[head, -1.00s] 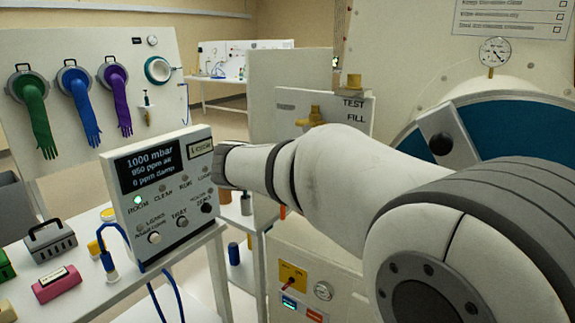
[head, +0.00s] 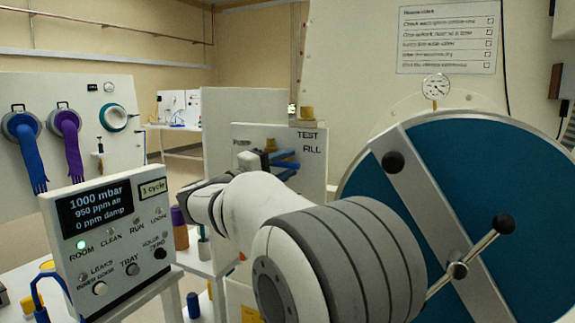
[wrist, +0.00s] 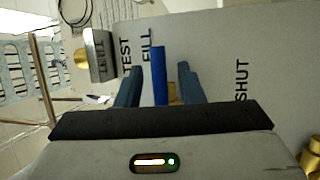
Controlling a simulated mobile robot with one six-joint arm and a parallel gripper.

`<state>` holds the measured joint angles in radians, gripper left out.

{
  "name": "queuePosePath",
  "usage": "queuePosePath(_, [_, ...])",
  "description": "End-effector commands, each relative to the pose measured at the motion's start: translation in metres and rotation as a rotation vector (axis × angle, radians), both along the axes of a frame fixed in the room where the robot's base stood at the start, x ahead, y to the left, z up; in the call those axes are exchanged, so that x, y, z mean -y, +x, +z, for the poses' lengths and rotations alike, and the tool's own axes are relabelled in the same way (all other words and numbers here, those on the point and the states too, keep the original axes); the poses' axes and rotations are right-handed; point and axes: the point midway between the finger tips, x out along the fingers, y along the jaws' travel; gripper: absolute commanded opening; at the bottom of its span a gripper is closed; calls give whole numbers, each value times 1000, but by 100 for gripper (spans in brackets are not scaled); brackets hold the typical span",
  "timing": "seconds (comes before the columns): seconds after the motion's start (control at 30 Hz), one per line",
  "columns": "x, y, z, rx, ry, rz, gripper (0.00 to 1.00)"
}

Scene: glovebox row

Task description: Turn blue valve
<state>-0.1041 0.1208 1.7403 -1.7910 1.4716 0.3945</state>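The blue valve's lever (wrist: 160,75) stands between my gripper's two dark fingers in the wrist view, with a gap on each side. It also shows as a blue bar (head: 287,165) on the pale valve panel (head: 313,180) in the head view. Its free end lies near the FILL label. My gripper (wrist: 159,88) is open around the lever; in the head view its fingers (head: 278,160) are partly hidden by my arm. The brass valve body (wrist: 173,93) is mostly hidden behind the lever and fingers. A SHUT label sits farther right in the wrist view.
A brass fitting (wrist: 81,58) sits at the panel's upper edge. A control box (head: 105,240) reading 1000 mbar stands left of my arm. A large blue round door (head: 455,180) with a bar and handle is close on the right.

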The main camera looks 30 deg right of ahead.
Motion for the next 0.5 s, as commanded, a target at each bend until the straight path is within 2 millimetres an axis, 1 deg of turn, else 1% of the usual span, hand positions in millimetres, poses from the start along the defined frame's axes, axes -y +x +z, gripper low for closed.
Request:
queuePosePath(0.27, [3,0,0,0,0,-1,35])
queuePosePath(0.5, [3,0,0,0,1,-1,16])
